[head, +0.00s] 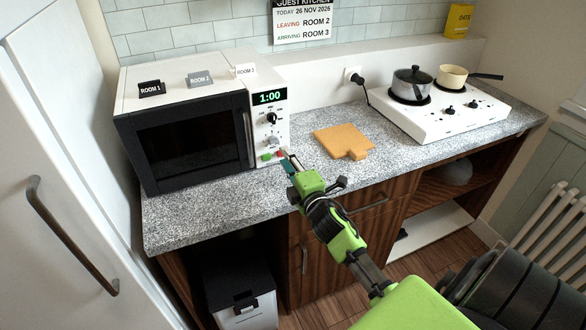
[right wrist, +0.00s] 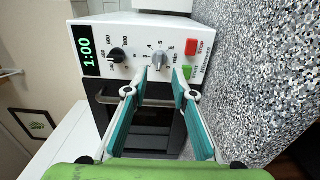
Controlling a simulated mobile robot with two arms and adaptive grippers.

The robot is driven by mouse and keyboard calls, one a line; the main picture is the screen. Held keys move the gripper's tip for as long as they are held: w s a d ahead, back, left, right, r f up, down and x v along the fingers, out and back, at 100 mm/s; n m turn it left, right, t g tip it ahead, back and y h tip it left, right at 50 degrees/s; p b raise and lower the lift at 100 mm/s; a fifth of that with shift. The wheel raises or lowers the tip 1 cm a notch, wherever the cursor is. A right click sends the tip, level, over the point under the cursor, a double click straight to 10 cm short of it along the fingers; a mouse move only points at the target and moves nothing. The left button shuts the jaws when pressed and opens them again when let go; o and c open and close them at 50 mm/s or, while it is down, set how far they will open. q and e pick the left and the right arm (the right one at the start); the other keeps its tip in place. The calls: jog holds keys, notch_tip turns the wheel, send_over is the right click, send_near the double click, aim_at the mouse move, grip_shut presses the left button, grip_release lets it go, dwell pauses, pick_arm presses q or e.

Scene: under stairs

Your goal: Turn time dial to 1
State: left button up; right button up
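The white microwave (head: 183,115) with a black door stands on the counter at the left. Its display (head: 270,97) reads 1:00. A black dial (head: 272,118) sits below the display, and the grey time dial (head: 273,140) is lower, above the green and red buttons. In the right wrist view the panel appears turned sideways. There the grey time dial (right wrist: 159,61) lies just beyond and between my teal fingertips. My right gripper (right wrist: 158,76) is open around empty space in front of the dial; contact cannot be told. It also shows in the head view (head: 287,160). My left gripper is not in view.
Room signs stand on the microwave top. A wooden board (head: 343,141) lies on the speckled counter (head: 225,210) to the right. A white hob (head: 440,110) with two pots is farther right. A white fridge door (head: 60,190) stands at the left.

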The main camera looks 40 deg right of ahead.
jog(key=shift+v, duration=2.3)
jog(key=s+a+f+m+g+y, duration=0.1)
jog(key=s+a+f+m+g, duration=0.75)
jog(key=s+f, duration=0.45)
jog(key=s+a+f+m+g+y, duration=0.25)
jog(key=s+a, duration=0.35)
jog(key=s, duration=0.3)
jog(key=s+a+f+m+g+y, duration=0.1)
jog(key=s+a+m+g, duration=0.15)
jog(key=s+a, duration=0.45)
jog(key=s+d+f+g+b, duration=0.1)
jog(key=s+f+g, duration=0.15)
jog(key=f, duration=2.35)
jog(key=s+d+f, duration=0.1)
jog(key=s+f, duration=0.7)
jog(key=s, duration=0.1)
jog(key=s+d+f, duration=0.2)
jog(key=s+f, duration=0.7)
jog(key=shift+d+n+b, duration=0.25)
jog(key=shift+n+b, duration=0.1)
jog(key=shift+b, duration=0.1)
